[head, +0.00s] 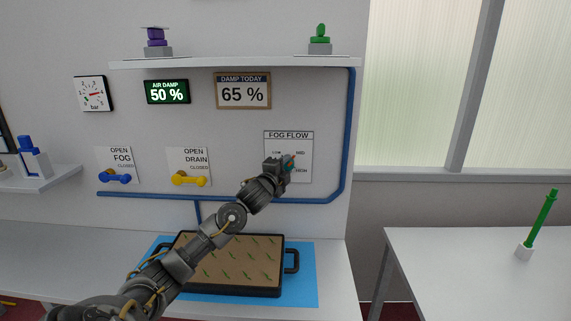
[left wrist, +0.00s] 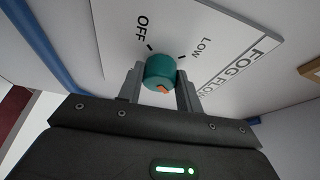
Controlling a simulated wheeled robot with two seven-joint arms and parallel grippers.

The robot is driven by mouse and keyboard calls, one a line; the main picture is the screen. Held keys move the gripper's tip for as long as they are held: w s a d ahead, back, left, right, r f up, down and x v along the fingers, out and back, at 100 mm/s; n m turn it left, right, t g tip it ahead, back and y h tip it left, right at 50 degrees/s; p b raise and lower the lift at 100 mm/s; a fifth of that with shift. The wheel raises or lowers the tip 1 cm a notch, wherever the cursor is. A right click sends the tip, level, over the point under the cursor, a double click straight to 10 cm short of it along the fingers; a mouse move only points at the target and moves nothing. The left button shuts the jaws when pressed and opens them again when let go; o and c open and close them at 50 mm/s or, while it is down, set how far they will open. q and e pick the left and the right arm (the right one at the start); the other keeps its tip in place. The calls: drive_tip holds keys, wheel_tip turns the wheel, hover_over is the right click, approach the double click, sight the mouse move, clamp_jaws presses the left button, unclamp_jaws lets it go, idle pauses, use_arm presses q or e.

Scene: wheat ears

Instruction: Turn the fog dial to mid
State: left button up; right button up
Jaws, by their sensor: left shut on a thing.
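The fog dial (left wrist: 160,68) is a round teal knob with an orange pointer on the white FOG FLOW panel (head: 302,138). In the left wrist view it sits between the two fingers of my left gripper (left wrist: 161,88), which is shut on it. The OFF and LOW labels show there; the MID side is hidden by the gripper. In the head view my left gripper (head: 285,165) covers most of the dial. An orange bit there slants up and right, towards the MID label (head: 300,153). My right gripper is not in view.
A blue pipe (head: 347,130) runs beside and below the panel. A black seedling tray (head: 235,290) lies on a blue mat under my left arm. Yellow (head: 188,181) and blue (head: 114,178) valve handles are to the left. The display (head: 167,92) reads 50 %, the board (head: 243,91) 65 %.

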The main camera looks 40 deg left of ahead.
use_arm(q)
drive_tip(key=shift+m, duration=0.4)
drive_tip(key=o, duration=1)
drive_tip(key=shift+s, duration=0.2)
drive_tip(key=b+v, duration=0.2)
drive_tip(key=v, duration=0.8)
drive_tip(key=shift+s+r+b, duration=0.2)
drive_tip(key=shift+r+b, duration=0.05)
drive_tip(key=shift+b, duration=0.1)
